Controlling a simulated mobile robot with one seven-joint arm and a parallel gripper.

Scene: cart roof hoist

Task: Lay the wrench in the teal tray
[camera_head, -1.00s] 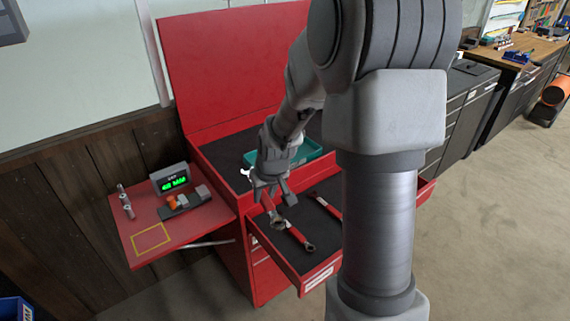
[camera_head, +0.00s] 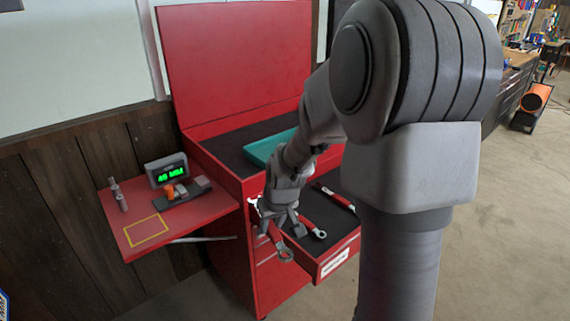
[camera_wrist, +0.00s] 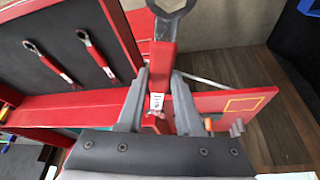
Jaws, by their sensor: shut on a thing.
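My gripper (camera_head: 281,218) is shut on a red-handled wrench (camera_head: 280,243) with a grey ring end. It holds the wrench in the air near the left side of the open drawer. In the wrist view the wrench (camera_wrist: 162,64) stands between the two fingers, ring end away from the palm, with a small white label on its handle. The teal tray (camera_head: 262,150) lies on the dark top of the red cart, behind my gripper; my arm hides part of it. Only a sliver of teal shows in the wrist view.
Two other red wrenches, one nearer (camera_head: 314,230) and one farther (camera_head: 337,197), lie in the open drawer (camera_head: 338,262). A red side shelf (camera_head: 128,222) at left carries a green-lit display (camera_head: 167,172), small tools and a yellow outline. The raised red lid (camera_head: 235,65) stands behind.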

